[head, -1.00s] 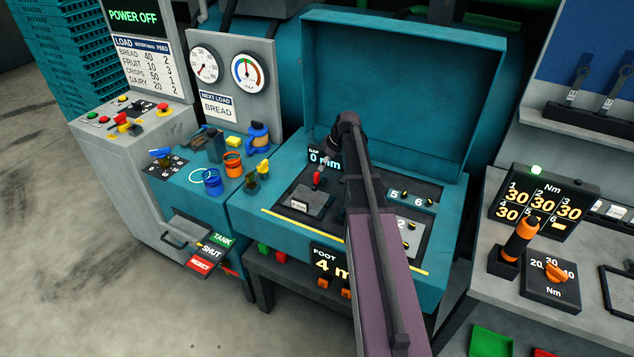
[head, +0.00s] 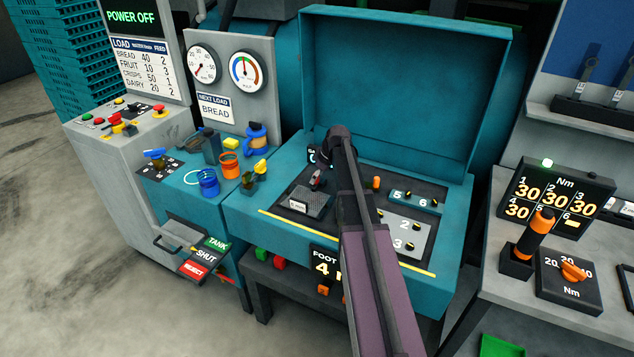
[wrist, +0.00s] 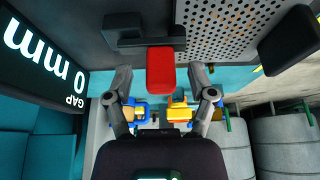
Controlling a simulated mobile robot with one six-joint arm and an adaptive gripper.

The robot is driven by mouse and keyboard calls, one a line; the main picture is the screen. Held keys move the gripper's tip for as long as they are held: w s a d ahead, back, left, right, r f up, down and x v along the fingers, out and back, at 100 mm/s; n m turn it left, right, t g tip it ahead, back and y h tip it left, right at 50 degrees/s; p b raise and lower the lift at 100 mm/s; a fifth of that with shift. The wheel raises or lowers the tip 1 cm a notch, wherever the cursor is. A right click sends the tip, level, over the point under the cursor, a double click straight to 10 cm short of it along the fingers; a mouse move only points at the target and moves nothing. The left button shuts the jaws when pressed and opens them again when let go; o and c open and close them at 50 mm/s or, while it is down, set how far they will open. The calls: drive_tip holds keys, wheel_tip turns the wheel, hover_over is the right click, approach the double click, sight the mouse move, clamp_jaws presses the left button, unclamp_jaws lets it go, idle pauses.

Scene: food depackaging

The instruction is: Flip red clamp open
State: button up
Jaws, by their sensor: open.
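The red clamp (wrist: 160,72) shows in the wrist view as a red block-shaped handle on a dark bracket beside a perforated grey plate (wrist: 222,28). In the head view the clamp (head: 315,183) is a small red lever at the back of the grey perforated block, partly hidden by my gripper. My gripper (wrist: 161,74) is open, with one finger on each side of the red handle. Gaps show between the handle and both fingers, so it is not gripped. My arm comes over the teal machine from the front right.
A black display (wrist: 40,65) reading GAP 0 mm stands close to my gripper. The teal lid (head: 405,85) stands open behind the work area. A numbered grey panel (head: 398,236) lies right of my arm. Blue and orange rings (head: 209,182) stand on the ledge to the left.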

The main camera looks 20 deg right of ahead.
drive_tip(key=shift+w+a+f, duration=0.1)
drive_tip(key=shift+w+f, duration=0.05)
drive_tip(key=shift+f, duration=0.3)
clamp_jaws()
